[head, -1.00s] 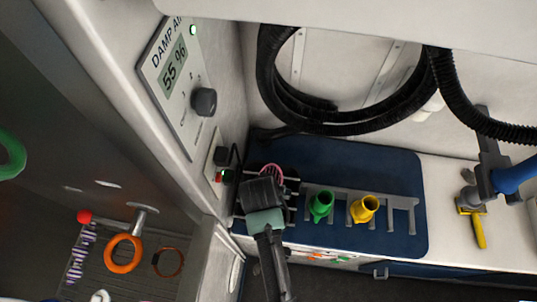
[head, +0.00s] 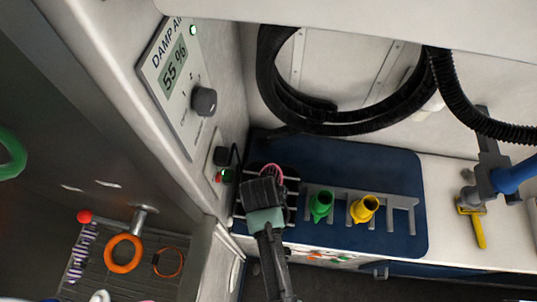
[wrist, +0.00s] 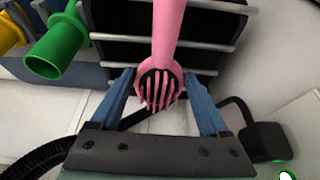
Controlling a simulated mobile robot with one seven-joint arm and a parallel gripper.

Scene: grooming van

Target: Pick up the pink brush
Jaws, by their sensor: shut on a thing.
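The pink brush (wrist: 170,28) shows in the wrist view, its handle running up out of the top edge and its round bristle end between my fingers. My gripper (wrist: 160,73) has its two blue fingers on either side of that round end, shut on it. In the head view, a bit of the pink brush (head: 272,171) shows just beyond my gripper (head: 265,182), which covers the rest. The brush is in front of a dark block with metal bars (wrist: 120,37). The exact contact of the fingertips is hard to see.
A grey rack (head: 400,203) holds a green nozzle (head: 320,206) and a yellow nozzle (head: 364,208) just right of my gripper on the blue mat (head: 385,165). The van wall with a control panel (head: 178,80) is close on the left. A black hose (head: 330,122) hangs behind.

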